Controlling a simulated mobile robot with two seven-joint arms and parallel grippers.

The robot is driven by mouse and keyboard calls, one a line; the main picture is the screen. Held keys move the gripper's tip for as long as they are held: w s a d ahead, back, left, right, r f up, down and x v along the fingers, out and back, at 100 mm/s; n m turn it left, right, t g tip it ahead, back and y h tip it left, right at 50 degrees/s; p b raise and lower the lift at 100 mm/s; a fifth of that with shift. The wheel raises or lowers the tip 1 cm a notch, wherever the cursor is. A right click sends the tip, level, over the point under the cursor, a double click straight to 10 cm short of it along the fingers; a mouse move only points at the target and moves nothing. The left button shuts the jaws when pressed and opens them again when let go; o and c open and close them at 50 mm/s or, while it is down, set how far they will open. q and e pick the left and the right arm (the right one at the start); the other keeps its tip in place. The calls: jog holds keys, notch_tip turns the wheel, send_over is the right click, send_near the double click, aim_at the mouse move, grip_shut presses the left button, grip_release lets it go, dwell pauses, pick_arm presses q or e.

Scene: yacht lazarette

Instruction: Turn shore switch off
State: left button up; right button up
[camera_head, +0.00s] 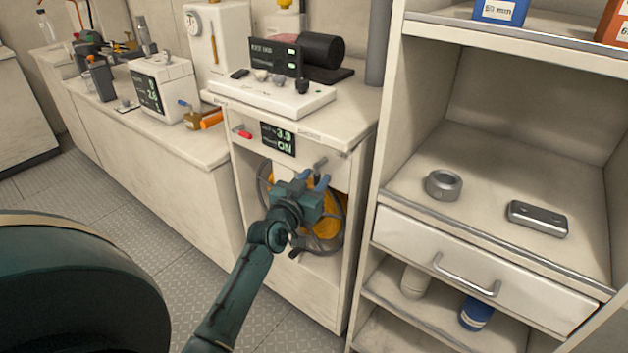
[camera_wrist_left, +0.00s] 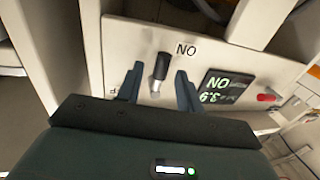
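The shore switch (camera_wrist_left: 161,70) is a lever with a dark tip and a metal stem, on a pale panel in the left wrist view. An "ON" label (camera_wrist_left: 186,49), upside down there, sits next to its dark tip. In the head view the lever (camera_head: 320,164) shows just above my left gripper (camera_head: 313,182). My left gripper (camera_wrist_left: 158,85) is open, one finger on each side of the lever, with gaps visible. The display (camera_head: 278,139) beside it reads 3.9 and ON. My right gripper is in neither view.
A red knob (camera_head: 242,133) sits left of the display. An orange reel (camera_head: 325,225) is in the open cabinet below. Shelves with a drawer (camera_head: 480,270) stand close on the right. The ribbed floor (camera_head: 135,215) is clear at left.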

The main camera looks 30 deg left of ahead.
pick_arm(q)
jog(key=shift+w, duration=0.25)
grip_shut()
